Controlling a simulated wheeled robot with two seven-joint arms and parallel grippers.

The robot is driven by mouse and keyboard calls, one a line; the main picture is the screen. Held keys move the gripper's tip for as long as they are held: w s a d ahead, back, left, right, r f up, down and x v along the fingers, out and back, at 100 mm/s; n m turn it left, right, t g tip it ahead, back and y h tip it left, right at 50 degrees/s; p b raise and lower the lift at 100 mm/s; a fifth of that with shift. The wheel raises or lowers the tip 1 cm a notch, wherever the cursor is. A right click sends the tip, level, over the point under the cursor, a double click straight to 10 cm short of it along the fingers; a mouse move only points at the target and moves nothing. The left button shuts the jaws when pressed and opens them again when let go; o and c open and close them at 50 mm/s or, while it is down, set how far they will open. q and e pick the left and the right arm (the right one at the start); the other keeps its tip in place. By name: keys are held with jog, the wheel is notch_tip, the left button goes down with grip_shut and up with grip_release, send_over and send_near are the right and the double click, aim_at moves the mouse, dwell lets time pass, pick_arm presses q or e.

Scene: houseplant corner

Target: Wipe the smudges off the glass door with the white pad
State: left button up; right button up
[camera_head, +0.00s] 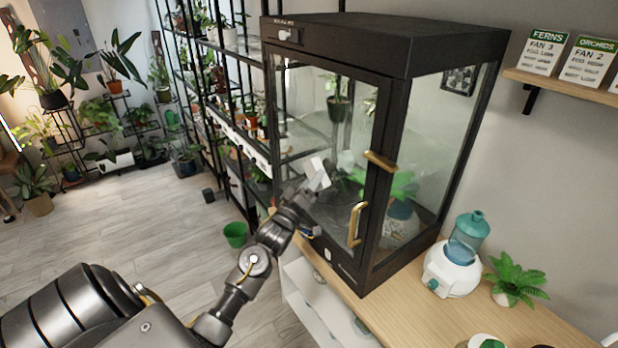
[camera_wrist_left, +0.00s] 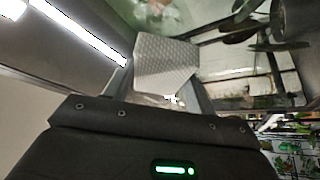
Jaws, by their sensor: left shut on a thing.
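The glass door (camera_head: 333,118) of the black cabinet faces my left arm, with a brass handle (camera_head: 356,223) on its right side. My left gripper (camera_head: 308,188) is shut on the white pad (camera_head: 318,174) in front of the lower middle of the door. The pad also shows in the left wrist view (camera_wrist_left: 166,70), quilted and gripped between the two fingers. I cannot tell whether the pad touches the glass. A pale patch (camera_head: 346,160) shows on the glass just right of the pad; it may be a smudge. My right gripper is not in view.
The cabinet stands on a wooden counter (camera_head: 400,315). A white humidifier with a teal tank (camera_head: 453,272) and a small fern (camera_head: 516,281) stand to its right. A plant rack (camera_head: 215,85) is close on the left. The floor (camera_head: 130,220) is mostly clear around a green pot (camera_head: 235,235).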

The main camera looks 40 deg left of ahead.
aim_at(342, 187)
pick_arm(q)
jog(key=shift+s+d+p, duration=0.25)
jog(key=shift+d+p, duration=0.05)
jog(key=shift+d, duration=0.6)
jog(key=shift+s+d+p, duration=0.25)
jog(key=shift+d+p, duration=0.05)
jog(key=shift+d, duration=0.55)
jog(key=shift+s+d+p, duration=0.25)
jog(key=shift+d+p, duration=0.05)
jog(key=shift+d, duration=0.6)
jog(key=shift+s+d, duration=0.1)
jog(key=shift+d, duration=0.2)
jog(key=shift+s+d+p, duration=0.3)
jog(key=shift+d+p, duration=0.05)
jog(key=shift+d, duration=0.6)
jog(key=shift+s+d+p, duration=0.3)
jog(key=shift+d, duration=0.65)
jog(key=shift+w+r, duration=0.1)
jog(key=shift+a, duration=0.15)
jog(key=shift+w+a, duration=0.3)
jog(key=shift+a, duration=0.65)
jog(key=shift+w+a, duration=0.25)
jog(key=shift+a, duration=0.7)
